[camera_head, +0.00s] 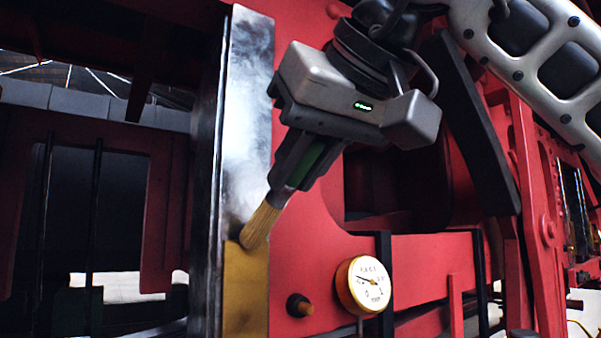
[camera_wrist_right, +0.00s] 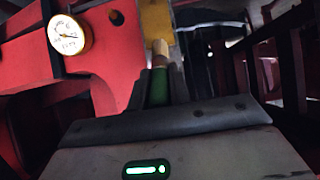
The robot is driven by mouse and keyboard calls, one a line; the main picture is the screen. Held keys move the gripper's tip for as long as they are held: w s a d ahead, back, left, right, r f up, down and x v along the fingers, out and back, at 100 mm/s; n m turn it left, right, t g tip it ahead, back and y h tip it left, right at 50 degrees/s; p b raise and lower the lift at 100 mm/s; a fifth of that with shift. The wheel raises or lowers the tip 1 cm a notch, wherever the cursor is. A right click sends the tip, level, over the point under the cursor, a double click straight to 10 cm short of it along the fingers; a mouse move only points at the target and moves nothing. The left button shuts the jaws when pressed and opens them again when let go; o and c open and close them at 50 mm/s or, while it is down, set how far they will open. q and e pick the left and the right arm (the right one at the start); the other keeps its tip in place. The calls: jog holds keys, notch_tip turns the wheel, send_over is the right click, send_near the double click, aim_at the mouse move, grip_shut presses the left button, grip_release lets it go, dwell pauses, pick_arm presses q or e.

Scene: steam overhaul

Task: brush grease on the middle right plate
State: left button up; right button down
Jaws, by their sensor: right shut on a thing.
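A tall metal plate (camera_head: 248,110) stands upright on the red frame in the head view. Its upper part is bare and shiny; its lower part carries a yellow-brown grease coat (camera_head: 246,285). The grease also shows in the right wrist view (camera_wrist_right: 156,20). My right gripper (camera_head: 300,165) is shut on a brush with a green handle (camera_wrist_right: 158,88). The brush's tan bristles (camera_head: 262,222) point down and left and appear to touch the plate at the grease's upper edge. My left gripper is not in view.
A round brass-rimmed gauge (camera_head: 365,286) sits on the red frame (camera_head: 420,265) right of the plate. A small knob with an orange tip (camera_head: 300,305) sticks out between them. Dark rods and a red panel (camera_head: 165,215) lie left of the plate.

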notch_tip(320, 180, down, 16)
jog(key=b, duration=0.8)
jog(key=shift+r+b, duration=0.2)
jog(key=shift+b, duration=0.2)
dwell(0.6)
jog(key=shift+s+d, duration=0.1)
jog(key=shift+s+d+b, duration=0.2)
jog(key=shift+s+d, duration=0.7)
jog(key=shift+s, duration=0.3)
jog(key=shift+s+d+b, duration=0.2)
jog(key=shift+s+d, duration=0.65)
jog(key=shift+s, duration=0.45)
jog(key=shift+s+d, duration=0.9)
jog(key=shift+s, duration=0.2)
